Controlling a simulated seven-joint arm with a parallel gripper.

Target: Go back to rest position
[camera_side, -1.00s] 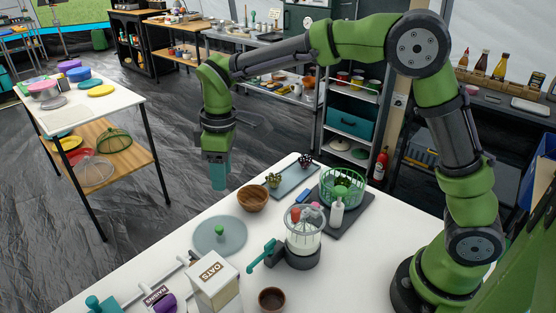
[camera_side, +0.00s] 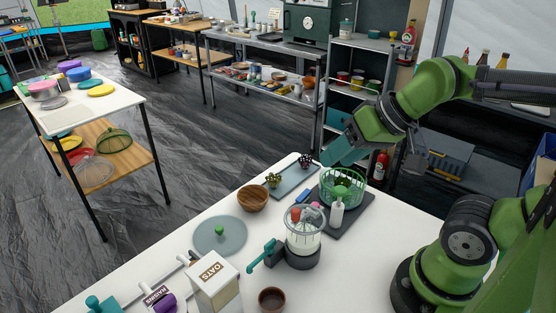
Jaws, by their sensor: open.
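My gripper (camera_side: 337,152) is at the upper right of the work table, above the far end of the green basket (camera_side: 341,188) and the tray. Its teal end points down and to the left. It looks empty, and the fingertips are small and hard to make out. My green and grey arm is folded back over the right side of the table.
The white table (camera_side: 135,273) holds a wooden bowl (camera_side: 253,198), a blue-grey plate (camera_side: 220,235), a clear-jar appliance (camera_side: 303,232), an oats box (camera_side: 215,283), a small brown bowl (camera_side: 271,300) and a tray (camera_side: 297,180). Shelves (camera_side: 357,90) stand behind. The air above the table's left is clear.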

